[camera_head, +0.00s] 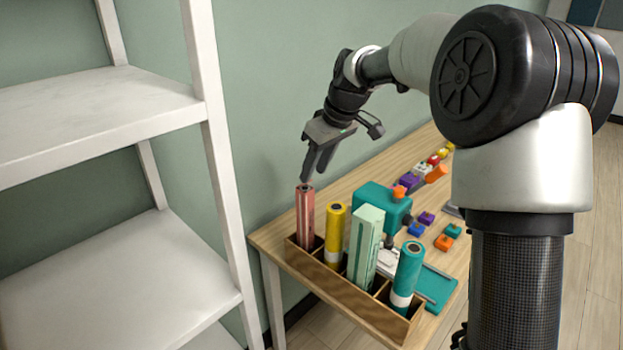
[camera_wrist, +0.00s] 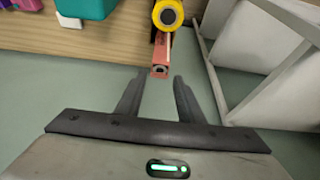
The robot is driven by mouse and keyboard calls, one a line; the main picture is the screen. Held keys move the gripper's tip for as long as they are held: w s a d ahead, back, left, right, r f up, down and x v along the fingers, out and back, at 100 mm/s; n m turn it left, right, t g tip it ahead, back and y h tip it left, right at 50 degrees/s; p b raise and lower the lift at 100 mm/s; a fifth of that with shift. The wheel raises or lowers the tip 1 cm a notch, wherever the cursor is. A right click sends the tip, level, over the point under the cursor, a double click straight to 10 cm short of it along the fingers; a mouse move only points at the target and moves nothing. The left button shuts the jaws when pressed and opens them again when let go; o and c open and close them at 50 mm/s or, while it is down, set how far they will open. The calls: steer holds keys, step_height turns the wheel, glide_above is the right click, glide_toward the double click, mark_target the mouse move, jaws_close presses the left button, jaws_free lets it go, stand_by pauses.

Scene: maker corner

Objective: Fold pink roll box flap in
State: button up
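The pink roll box (camera_head: 305,218) stands upright in the leftmost slot of a wooden holder (camera_head: 352,305). Its top end has a dark round opening. It also shows in the wrist view (camera_wrist: 161,54), end-on just beyond my fingertips. I cannot make out a separate flap at this size. My gripper (camera_head: 307,178) is just above the top of the pink box, pointing down. In the wrist view my gripper (camera_wrist: 160,77) has its two fingers apart with nothing between them; the box end lies near the gap, and contact cannot be told.
A yellow roll (camera_head: 335,236), a pale green box (camera_head: 365,248) and a teal roll (camera_head: 407,278) stand in the holder's other slots. A teal machine (camera_head: 378,208) and small coloured blocks (camera_head: 416,228) are behind on the table. A white shelf (camera_head: 225,190) stands close on the left.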

mark_target(308, 190)
steer(key=x, duration=0.3)
steer(key=shift+f, duration=0.15)
steer(key=c, duration=0.8)
steer(key=shift+o, duration=0.2)
steer(key=f+b, duration=0.1)
steer(key=b, duration=0.1)
steer(key=shift+d+b, duration=0.1)
steer(key=shift+b, duration=0.2)
steer(key=shift+s+t+y+b, duration=0.1)
steer(key=shift+t+y+b, duration=0.2)
steer(key=shift+b, duration=0.2)
steer(key=shift+r+b, duration=0.2)
steer(key=shift+b, duration=0.1)
steer(key=o, duration=0.8)
steer(key=shift+c, duration=0.2)
